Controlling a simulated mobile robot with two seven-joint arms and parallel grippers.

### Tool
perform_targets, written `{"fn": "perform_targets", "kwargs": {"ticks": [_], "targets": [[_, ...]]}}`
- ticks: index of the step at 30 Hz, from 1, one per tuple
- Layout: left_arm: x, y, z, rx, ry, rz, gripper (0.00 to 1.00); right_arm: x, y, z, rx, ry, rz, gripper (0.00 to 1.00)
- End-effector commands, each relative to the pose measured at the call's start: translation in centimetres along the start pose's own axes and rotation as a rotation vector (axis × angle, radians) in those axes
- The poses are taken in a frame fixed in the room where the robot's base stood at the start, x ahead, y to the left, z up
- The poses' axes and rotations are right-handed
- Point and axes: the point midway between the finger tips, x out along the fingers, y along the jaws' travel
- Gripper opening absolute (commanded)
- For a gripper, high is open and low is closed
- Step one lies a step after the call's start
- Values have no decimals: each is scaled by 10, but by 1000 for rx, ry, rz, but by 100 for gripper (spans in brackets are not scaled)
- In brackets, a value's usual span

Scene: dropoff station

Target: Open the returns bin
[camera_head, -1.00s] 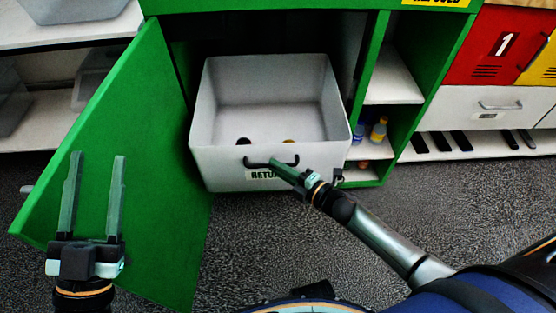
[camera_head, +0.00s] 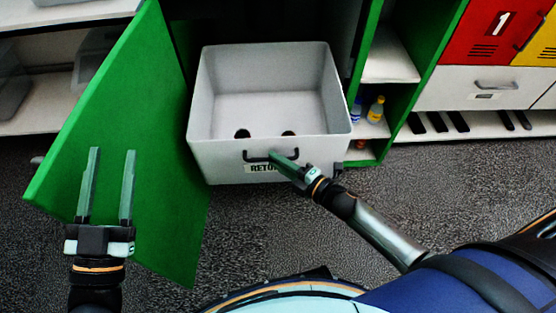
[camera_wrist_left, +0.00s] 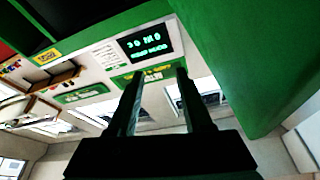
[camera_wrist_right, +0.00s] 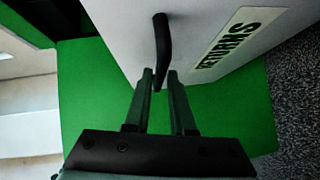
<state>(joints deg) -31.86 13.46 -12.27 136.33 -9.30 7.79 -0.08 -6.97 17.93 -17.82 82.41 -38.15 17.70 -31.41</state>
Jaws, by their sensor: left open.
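The returns bin (camera_head: 222,162) is a light grey, open-topped box standing out from the green cabinet. Its front carries a dark handle (camera_head: 258,160) and a RETURNS label (camera_head: 260,169). Two dark round spots show inside at its floor. The green cabinet door (camera_head: 140,130) stands swung open on the left. My left gripper (camera_head: 108,185) is open and empty in front of that door.
A side shelf (camera_head: 390,68) with small bottles (camera_head: 375,110) is right of the bin. Red and yellow lockers and a white drawer (camera_head: 480,90) stand further right. White shelves with clear tubs (camera_head: 95,60) are on the left. The grey floor (camera_head: 255,230) in front is free.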

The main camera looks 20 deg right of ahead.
Motion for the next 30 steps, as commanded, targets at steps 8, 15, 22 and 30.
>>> {"fn": "perform_targets", "kwargs": {"ticks": [8,15,22,30], "targets": [[0,0,0,0,1,0,50,0,0,0,0,0,1,45],[1,0,-1,-2,-3,0,50,-4,0,0,1,0,-1,45],[-8,5,44,-52,-183,-1,50,-40,1,0,2,-1,-3,45],[-26,14,92,-113,-391,1,50,-95,0,0,2,-1,-3,45]]}}
